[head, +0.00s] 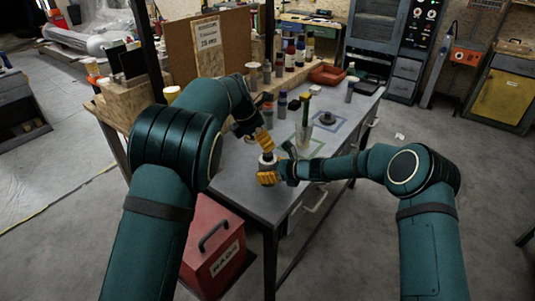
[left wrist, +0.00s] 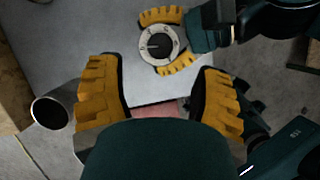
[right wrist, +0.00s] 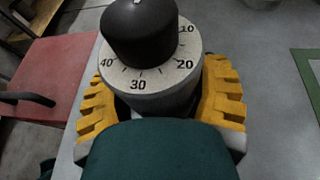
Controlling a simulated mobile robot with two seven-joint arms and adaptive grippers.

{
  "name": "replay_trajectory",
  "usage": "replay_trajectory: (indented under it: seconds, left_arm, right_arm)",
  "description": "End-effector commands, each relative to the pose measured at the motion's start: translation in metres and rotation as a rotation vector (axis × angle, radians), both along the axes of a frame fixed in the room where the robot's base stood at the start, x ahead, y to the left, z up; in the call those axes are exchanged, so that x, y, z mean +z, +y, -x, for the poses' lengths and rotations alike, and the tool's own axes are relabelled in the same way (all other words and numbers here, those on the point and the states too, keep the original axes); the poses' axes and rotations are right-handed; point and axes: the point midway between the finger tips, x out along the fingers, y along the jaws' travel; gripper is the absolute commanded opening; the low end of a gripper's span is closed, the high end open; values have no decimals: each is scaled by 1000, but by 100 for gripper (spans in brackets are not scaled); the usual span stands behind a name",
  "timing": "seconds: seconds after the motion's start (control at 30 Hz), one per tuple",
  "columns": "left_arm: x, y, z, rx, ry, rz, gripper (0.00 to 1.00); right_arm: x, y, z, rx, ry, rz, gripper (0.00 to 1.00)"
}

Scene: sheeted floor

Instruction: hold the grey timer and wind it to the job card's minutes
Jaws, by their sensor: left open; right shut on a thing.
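The grey timer (head: 267,159) is at the near edge of the grey table, with my right gripper (head: 267,174) shut around its body. In the right wrist view the timer (right wrist: 155,95) has a pale dial marked 10, 20, 30 and 40 under a black knob (right wrist: 140,30); its pointer setting is not clear. My left gripper (head: 263,141) is just above the timer in the head view. In the left wrist view its fingers are spread and empty (left wrist: 160,98), with the timer (left wrist: 158,45) beyond them. The job card (head: 207,34) is on the back board; its small print is hard to read.
Coloured square outlines (head: 327,128) mark the tabletop. A red toolbox (head: 213,245) is below the near edge.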

Motion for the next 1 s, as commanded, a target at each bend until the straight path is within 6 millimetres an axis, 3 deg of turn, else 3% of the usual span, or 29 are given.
replay_trajectory:
  seconds: [0.1, 0.33, 0.8, 0.87, 1.0]
  left_arm:
    - [-23, -8, -5, 0, 2, -1, 66]
    - [-53, -18, -12, -1, 2, 0, 66]
    - [-63, -22, -15, -1, -1, 2, 66]
    - [-63, -22, -15, -1, -1, 2, 50]
    - [-63, -22, -15, 0, 0, 2, 1]
  right_arm:
    - [0, 0, 0, 0, 0, 0, 21]
    - [0, 0, 0, -1, 0, 0, 21]
    - [0, 0, 0, -1, 0, 0, 21]
    - [0, 0, 0, -1, 0, 0, 21]
    - [0, 0, 0, -1, 0, 0, 21]
